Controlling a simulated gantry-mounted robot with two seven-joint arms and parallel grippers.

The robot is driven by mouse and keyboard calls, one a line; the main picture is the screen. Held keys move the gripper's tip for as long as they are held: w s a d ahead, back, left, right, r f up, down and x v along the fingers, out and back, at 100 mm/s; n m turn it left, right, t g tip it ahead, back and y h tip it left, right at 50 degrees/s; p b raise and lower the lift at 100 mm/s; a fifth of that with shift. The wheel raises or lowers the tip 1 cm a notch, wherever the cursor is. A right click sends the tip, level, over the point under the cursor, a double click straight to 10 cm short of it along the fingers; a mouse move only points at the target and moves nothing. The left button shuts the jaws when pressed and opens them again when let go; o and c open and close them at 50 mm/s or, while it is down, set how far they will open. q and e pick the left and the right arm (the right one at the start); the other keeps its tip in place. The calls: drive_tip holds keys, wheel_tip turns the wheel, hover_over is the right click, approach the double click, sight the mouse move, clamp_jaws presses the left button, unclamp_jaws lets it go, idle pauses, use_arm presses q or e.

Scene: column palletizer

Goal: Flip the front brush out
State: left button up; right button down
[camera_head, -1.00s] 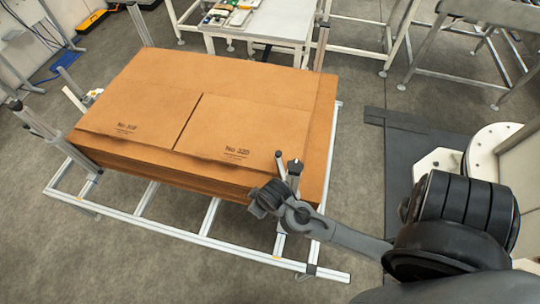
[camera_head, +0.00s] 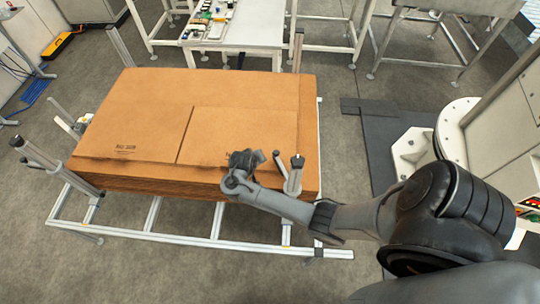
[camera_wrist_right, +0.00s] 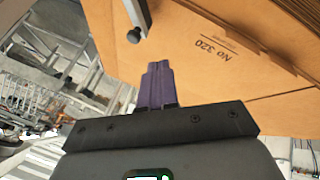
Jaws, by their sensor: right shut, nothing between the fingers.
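At the front right edge of the cardboard stack stands a grey upright post (camera_head: 295,176), with a short dark-tipped rod (camera_head: 280,164) leaning beside it. This seems to be the front brush; its bristles cannot be made out. In the right wrist view a metal bar with a dark round knob (camera_wrist_right: 134,35) shows just beyond and left of the fingertips. My right gripper (camera_wrist_right: 157,66) is shut and empty, with its purple fingers pointing at the cardboard. In the head view the right gripper (camera_head: 243,158) is over the front edge of the stack, left of the rod, apart from it. My left gripper is out of view.
The cardboard stack (camera_head: 215,92) lies on a pale metal frame (camera_head: 170,238) with posts at its corners. A white table (camera_head: 240,32) with small items stands behind. A white cabinet (camera_head: 495,125) is at the right.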

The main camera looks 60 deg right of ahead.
drive_tip(key=shift+d+f, duration=0.1)
drive_tip(key=b, duration=0.3)
hover_over(281, 165)
drive_tip(key=w, duration=0.5)
wheel_tip(281, 165, down, 9)
drive_tip(key=shift+a+r, duration=0.2)
drive_tip(key=shift+a, duration=0.05)
